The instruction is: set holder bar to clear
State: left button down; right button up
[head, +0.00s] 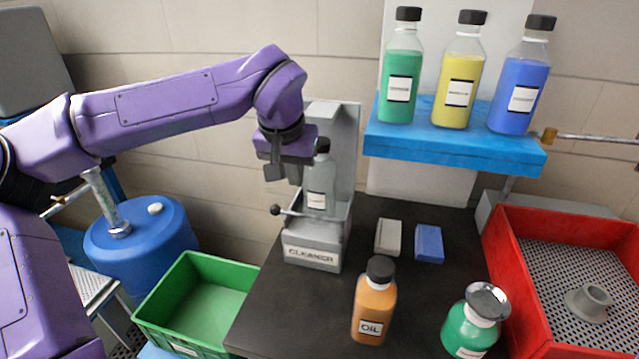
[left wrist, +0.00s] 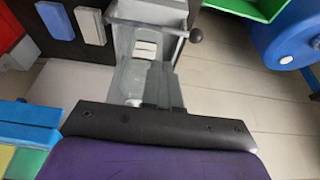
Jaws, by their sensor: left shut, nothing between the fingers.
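The grey holder labelled CLEANER (head: 312,256) stands at the back left of the dark table, with a clear bottle (head: 320,190) upright in it. The holder bar (head: 295,212) has a dark ball knob (head: 276,210) at its left end and seems to run across the holder's front, low on the bottle. The knob also shows in the left wrist view (left wrist: 195,35). My left gripper (head: 284,176) is shut and empty, pointing down just left of the bottle's upper part, above the knob and apart from it. My right gripper is out of view.
An orange OIL bottle (head: 374,305), a green bottle (head: 472,325) and grey and blue blocks (head: 428,244) are on the table. A blue shelf (head: 450,142) holds three bottles. A red tray (head: 505,265) is right, a green crate (head: 190,310) and blue drum (head: 140,240) left.

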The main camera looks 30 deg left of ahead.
pick_arm(q)
jog(key=x, duration=0.9)
jog(key=shift+f, duration=0.2)
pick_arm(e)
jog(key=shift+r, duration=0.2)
pick_arm(q)
jog(key=shift+r, duration=0.1)
